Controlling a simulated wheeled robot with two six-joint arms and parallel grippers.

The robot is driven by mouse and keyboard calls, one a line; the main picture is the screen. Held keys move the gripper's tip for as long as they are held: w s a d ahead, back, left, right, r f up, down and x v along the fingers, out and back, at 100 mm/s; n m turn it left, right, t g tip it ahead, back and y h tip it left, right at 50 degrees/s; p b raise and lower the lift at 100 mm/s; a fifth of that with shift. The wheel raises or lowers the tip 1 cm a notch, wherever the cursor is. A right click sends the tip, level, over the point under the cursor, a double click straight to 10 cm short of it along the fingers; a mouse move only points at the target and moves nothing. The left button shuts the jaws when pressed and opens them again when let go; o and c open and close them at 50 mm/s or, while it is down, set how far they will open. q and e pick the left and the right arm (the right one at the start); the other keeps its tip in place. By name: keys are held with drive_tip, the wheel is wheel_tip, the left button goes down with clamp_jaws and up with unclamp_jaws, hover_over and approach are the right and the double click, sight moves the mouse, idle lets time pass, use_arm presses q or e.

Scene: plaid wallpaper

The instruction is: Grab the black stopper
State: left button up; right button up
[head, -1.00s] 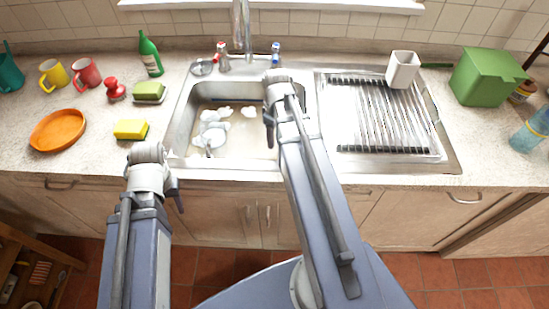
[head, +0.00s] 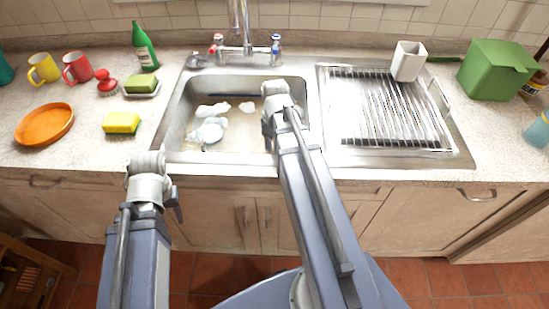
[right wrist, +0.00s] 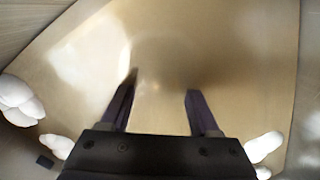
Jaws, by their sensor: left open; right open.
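I cannot make out the black stopper for certain. A small dark piece (right wrist: 45,161) shows at the lower left of the right wrist view, beside white foam; it is too small to identify. My right gripper (right wrist: 160,85) is open and empty over the murky beige water or floor of the sink (head: 166,125). In the head view the right gripper reaches into the sink's right side, mostly hidden by its own arm. My left gripper (head: 178,207) is open, in front of the counter edge and apart from everything on the counter.
White foam (head: 208,131) floats in the sink. A faucet (head: 243,35) stands behind it, and a ribbed drainboard (head: 385,105) with a white cup (head: 408,61) is right. A yellow sponge (head: 122,123), orange plate (head: 44,124) and green bottle (head: 144,46) are left.

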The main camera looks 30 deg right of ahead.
drive_tip(key=shift+r, duration=0.1)
clamp_jaws()
idle(0.3)
